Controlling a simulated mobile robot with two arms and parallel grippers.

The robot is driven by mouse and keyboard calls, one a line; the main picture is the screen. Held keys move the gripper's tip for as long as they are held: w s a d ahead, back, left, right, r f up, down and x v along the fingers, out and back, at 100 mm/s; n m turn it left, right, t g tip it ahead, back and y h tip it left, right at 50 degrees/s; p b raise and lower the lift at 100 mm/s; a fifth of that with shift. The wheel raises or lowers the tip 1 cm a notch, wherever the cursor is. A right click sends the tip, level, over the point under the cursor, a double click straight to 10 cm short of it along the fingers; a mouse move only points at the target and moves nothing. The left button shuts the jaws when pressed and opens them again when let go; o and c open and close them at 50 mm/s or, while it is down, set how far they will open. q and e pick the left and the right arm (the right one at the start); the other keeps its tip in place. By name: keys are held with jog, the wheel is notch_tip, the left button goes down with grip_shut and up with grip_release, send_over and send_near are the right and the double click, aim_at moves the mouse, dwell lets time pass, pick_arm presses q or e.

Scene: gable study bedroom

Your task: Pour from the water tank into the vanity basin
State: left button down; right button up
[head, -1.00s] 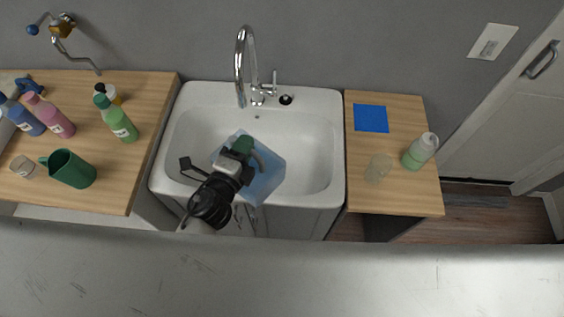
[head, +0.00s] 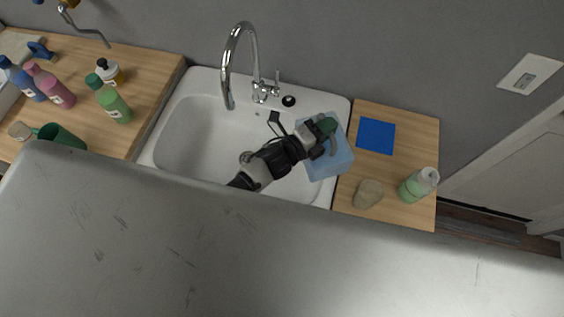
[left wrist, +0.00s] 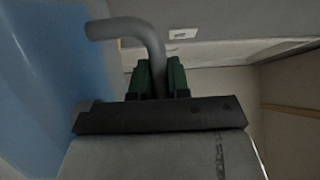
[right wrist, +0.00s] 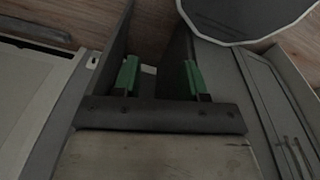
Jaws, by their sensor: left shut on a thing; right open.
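The water tank (head: 338,160) is translucent blue with a grey handle (left wrist: 150,35). My left gripper (head: 322,132) is shut on that handle and holds the tank over the right rim of the vanity basin, close to the right counter. In the left wrist view the green finger pads (left wrist: 158,78) close around the handle and the blue tank wall fills the left side. The vanity basin (head: 200,130) is white, with its front partly hidden. My right gripper (right wrist: 160,80) shows only in the right wrist view, open and empty, facing the floor and cabinet fronts.
A chrome faucet (head: 228,75) arches over the basin's back. The right counter holds a blue square (head: 376,136), a beige lump (head: 368,193) and a green-white bottle (head: 418,185). Several bottles and a green pitcher (head: 64,136) stand on the left counter. A grey surface crosses the foreground.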

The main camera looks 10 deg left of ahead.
pick_arm(q)
jog(key=shift+s+a+r, duration=0.1)
jog(key=shift+s+r, duration=0.05)
jog(key=shift+r, duration=0.05)
jog(key=shift+s+a+f, duration=0.15)
jog(key=shift+a, duration=0.15)
jog(key=shift+s+a+f+t+h, duration=0.1)
jog(key=shift+s+a+t+h, duration=0.15)
jog(key=shift+a+t+h, duration=0.2)
jog(key=shift+s+a+f+n+t+h, duration=0.3)
jog(key=shift+s+a+t+h, duration=0.2)
jog(key=shift+a, duration=0.2)
jog(key=shift+s+a+f+n+t+h, duration=0.15)
jog(key=shift+s+a+n+t+h, duration=0.1)
jog(key=shift+s+a+n+t, duration=0.25)
jog(key=shift+a+t, duration=0.25)
jog(key=shift+a, duration=0.15)
jog(key=a+t+b, duration=0.1)
jog(key=s+a+n+t+b, duration=0.1)
jog(key=s+a+t+h+b, duration=0.1)
jog(key=b, duration=0.1)
jog(key=shift+s+a+f+n, duration=0.1)
jog(key=shift+a+f+n, duration=0.15)
jog(key=shift+a+n, duration=0.15)
pick_arm(e)
jog(key=f, duration=0.1)
jog(key=s+a+f, duration=0.2)
jog(key=f, duration=0.1)
